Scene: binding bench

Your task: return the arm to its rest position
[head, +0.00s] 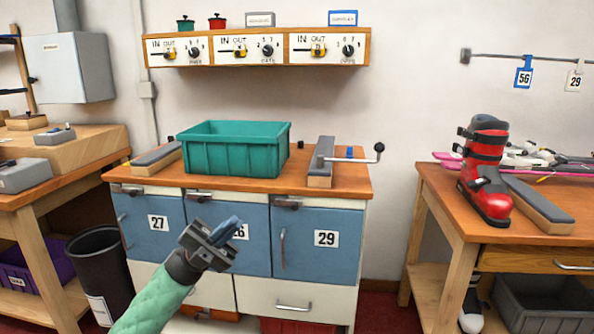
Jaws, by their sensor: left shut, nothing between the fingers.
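My left arm, in a green sleeve, comes in from the bottom left of the head view. My left gripper (229,229) is shut and empty, in front of the blue cabinet doors of the bench (350,185). It partly hides the middle door's number label. I cannot tell from this view whether it touches the cabinet, but it appears to be in front of it. My right gripper is not in view.
A green crate (235,155) stands on the bench between two grey-topped blocks. A black bin (102,265) stands left of the cabinet. A right-hand table (470,225) carries a red ski boot (487,175). A wall shelf (258,49) holds dial panels.

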